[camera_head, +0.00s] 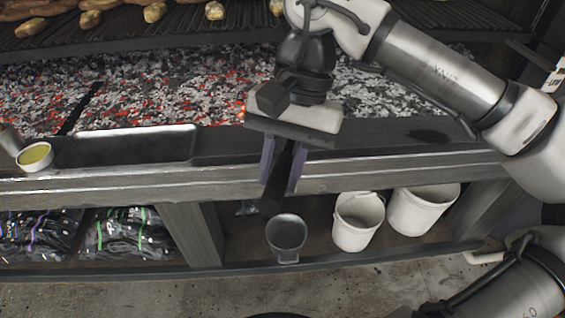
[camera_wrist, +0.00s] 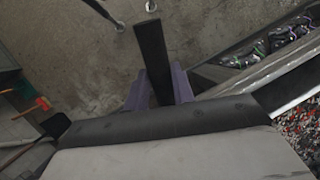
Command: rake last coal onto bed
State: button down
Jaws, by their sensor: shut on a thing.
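My gripper (camera_head: 280,185) is shut on a dark flat bar (camera_head: 276,194), seen between its purple fingers in front of the grill's ledge. In the wrist view the bar (camera_wrist: 153,50) sticks out past the fingers (camera_wrist: 158,90); whether it is a rake handle I cannot tell, and no rake head shows. The coal bed (camera_head: 165,95) lies behind the ledge, grey ash with red glowing pieces. A small orange glow (camera_head: 241,112) shows at the bed's front edge, just left of my gripper; I cannot tell whether it is a separate coal. My wrist and arm hide part of the bed.
A dark tray (camera_head: 140,147) and a cup of yellow stuff (camera_head: 35,157) stand on the ledge (camera_head: 420,160). Below are a grey pail (camera_head: 287,232), two white buckets (camera_head: 357,222) and bagged dark goods (camera_head: 125,235). Food lies on the grate (camera_head: 60,44) above. A black shovel (camera_wrist: 55,125) shows in the wrist view.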

jog(key=s+a+r, duration=0.1)
jog(key=s, duration=0.6)
jog(key=s+a+r+p, duration=0.1)
jog(key=s+a+r, duration=0.1)
jog(key=s, duration=0.5)
jog(key=shift+s, duration=0.15)
jog(key=shift+f, duration=0.1)
